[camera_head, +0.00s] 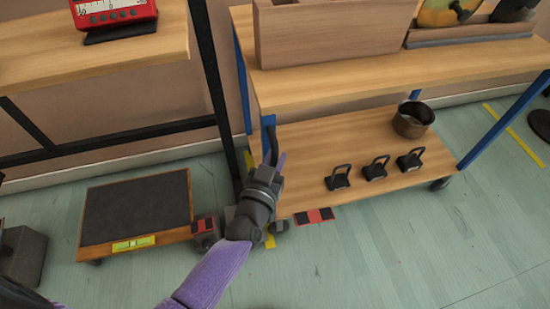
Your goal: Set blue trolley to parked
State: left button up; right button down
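The blue trolley has blue legs (478,140), a wooden top (330,88) and a lower wooden shelf (335,145). It stands on small casters, one of them at the right (440,184). My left gripper (275,158) is at the trolley's front left leg, just below the top. A dark upright bar shows at its fingers and overlaps the leg. I cannot tell whether the fingers are shut on it or only beside it. My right gripper is not in view.
Several black-handled weights (374,168) and a metal pot (412,120) sit on the lower shelf. A wooden box (330,32) is on top. A low dark-topped platform (135,210) stands left. Yellow tape (512,133) marks the floor. Open floor lies front right.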

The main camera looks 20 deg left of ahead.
pick_arm(q)
grip_shut()
jog(key=shift+f, duration=0.1)
dwell(1.0)
